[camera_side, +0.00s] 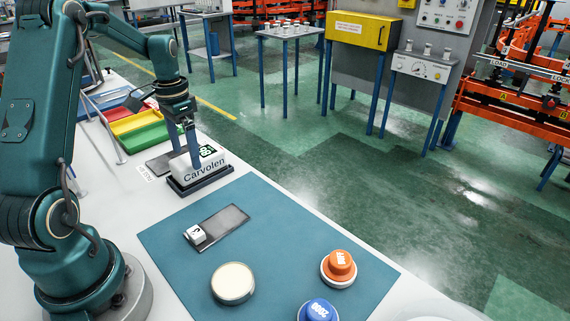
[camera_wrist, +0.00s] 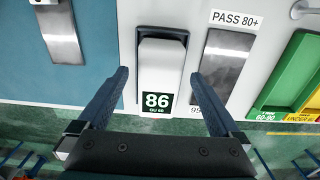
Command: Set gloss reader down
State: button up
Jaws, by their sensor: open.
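The gloss reader (camera_side: 199,164) is a white block marked "Carvolen" with a lit display. It sits level in a dark base (camera_side: 201,183) on the white bench, just beyond the blue mat. In the wrist view the reader (camera_wrist: 160,70) shows 86 GU 60 on its display. My gripper (camera_side: 184,152) is open around the reader. In the wrist view its blue fingers stand either side of the reader, with a gap visible on each side. Part of the reader is hidden by a finger in the side view.
A metal panel (camera_wrist: 220,65) lies beside the reader by a "PASS 80+" label (camera_wrist: 234,17). Cream (camera_side: 233,283), orange (camera_side: 339,268) and blue (camera_side: 318,311) pucks stand nearer. Green (camera_side: 147,138) and yellow (camera_side: 134,122) trays stand behind.

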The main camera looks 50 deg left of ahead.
aim_at(188, 159)
notch_tip(188, 159, up, 6)
jog(key=shift+r, duration=0.2)
jog(key=s+d+r+t+y, duration=0.15)
jog(key=d+r, duration=0.35)
jog(key=d, duration=0.6)
jog(key=s+d+f+t+h, duration=0.1)
jog(key=s+d+t, duration=0.3)
jog(key=s+d, duration=0.4)
jog(key=shift+s+d+f, duration=0.4)
jog(key=shift+d, duration=1.15)
jog(key=shift+h, duration=0.25)
